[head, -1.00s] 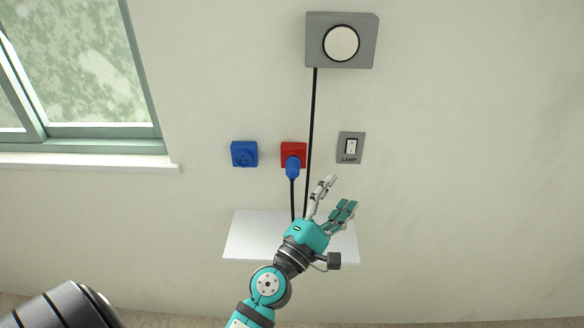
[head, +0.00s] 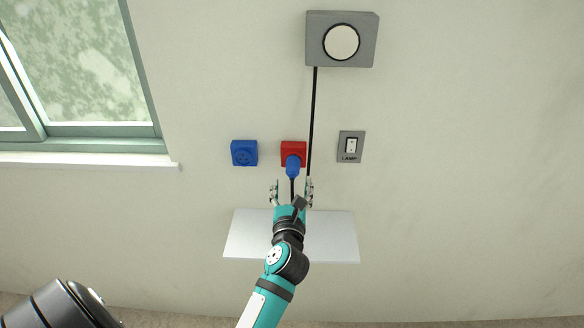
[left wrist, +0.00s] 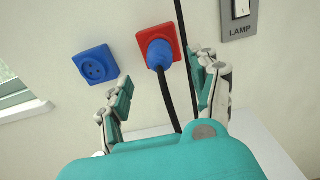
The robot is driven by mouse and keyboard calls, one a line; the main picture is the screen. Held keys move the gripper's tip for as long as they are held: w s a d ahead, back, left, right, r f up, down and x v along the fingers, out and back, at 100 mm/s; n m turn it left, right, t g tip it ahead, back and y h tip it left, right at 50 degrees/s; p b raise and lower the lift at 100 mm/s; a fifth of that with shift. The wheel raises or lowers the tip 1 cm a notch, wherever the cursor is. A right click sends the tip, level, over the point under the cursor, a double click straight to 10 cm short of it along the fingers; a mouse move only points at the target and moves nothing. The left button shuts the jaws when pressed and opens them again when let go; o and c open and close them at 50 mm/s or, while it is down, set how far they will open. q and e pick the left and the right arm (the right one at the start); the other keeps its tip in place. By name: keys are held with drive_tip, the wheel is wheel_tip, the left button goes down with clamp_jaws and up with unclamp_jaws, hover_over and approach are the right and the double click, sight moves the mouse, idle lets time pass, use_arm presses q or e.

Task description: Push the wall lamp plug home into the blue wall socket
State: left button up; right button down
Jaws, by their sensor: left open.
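The blue wall socket (head: 244,153) is on the wall and empty; it also shows in the left wrist view (left wrist: 96,64). The blue plug (head: 292,167) sits at the red socket (head: 289,147) to its right, with a black cord hanging down; the plug also shows in the left wrist view (left wrist: 159,54). The wall lamp (head: 341,42) is a grey box with a round white disc, higher up. My left gripper (head: 291,187) is open and empty just below the plug, fingers pointing up on either side of the cord. My right gripper is not in view.
A LAMP switch (head: 350,146) is to the right of the red socket. A white shelf (head: 336,236) lies below, behind my left arm. A window with a white sill (head: 90,162) is at the left. The wall between is clear.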

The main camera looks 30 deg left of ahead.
sight(293, 168)
use_arm(q)
drive_tip(key=shift+x, duration=4.4)
clamp_jaws()
drive_tip(key=shift+s+d, duration=0.1)
drive_tip(key=shift+d, duration=0.05)
